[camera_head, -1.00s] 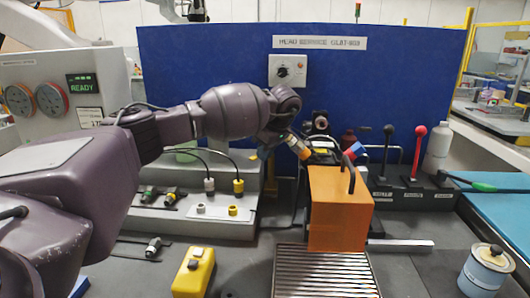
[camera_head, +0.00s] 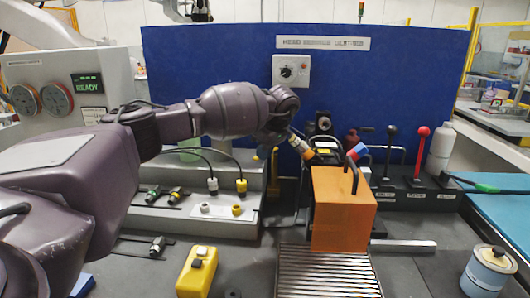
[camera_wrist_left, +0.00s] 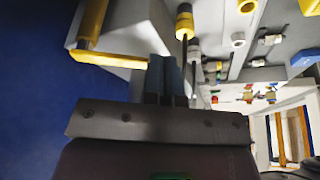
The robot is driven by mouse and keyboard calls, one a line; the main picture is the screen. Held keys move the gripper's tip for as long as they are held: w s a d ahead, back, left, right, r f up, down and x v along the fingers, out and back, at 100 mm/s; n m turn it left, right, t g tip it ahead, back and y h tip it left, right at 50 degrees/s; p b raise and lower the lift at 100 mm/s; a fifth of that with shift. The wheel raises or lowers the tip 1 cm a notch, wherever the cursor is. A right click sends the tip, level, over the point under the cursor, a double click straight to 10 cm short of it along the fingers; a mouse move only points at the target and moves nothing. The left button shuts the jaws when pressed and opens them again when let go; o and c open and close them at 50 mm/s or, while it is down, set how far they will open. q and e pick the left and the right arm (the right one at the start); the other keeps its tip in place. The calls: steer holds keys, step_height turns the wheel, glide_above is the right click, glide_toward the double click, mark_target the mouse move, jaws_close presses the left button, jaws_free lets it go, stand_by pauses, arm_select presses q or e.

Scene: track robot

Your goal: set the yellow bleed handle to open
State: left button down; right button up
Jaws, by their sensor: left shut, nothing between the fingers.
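A yellow bar (camera_wrist_left: 92,24), which looks like the bleed handle, shows in the left wrist view at the upper left, beside the blue panel. In the head view the fingers are mostly hidden behind my wrist. My right gripper is not in view.
Yellow and grey cable plugs (camera_head: 240,186) stand on the grey console (camera_head: 180,222). An orange box (camera_head: 343,208) with a handle stands right of my left wrist. A blue panel (camera_head: 380,80) with a knob closes off the back. Red and black levers (camera_head: 421,133) stand at right.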

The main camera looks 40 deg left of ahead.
arm_select(q)
steer(key=m, duration=0.1)
steer(key=a+m+t, duration=0.1)
steer(key=m, duration=0.1)
steer(key=shift+s+a, duration=0.1)
steer(key=shift+s, duration=0.05)
steer(key=a+m, duration=0.1)
steer(key=m, duration=0.1)
steer(key=a+m+t+h, duration=0.1)
steer(key=a+m, duration=0.1)
steer(key=w+a+m+t, duration=0.1)
steer(key=m, duration=0.1)
steer(key=shift+a+f, duration=0.1)
steer(key=shift+a, duration=0.1)
steer(key=shift+w+a, duration=0.15)
steer(key=shift+a, duration=0.25)
stand_by(0.4)
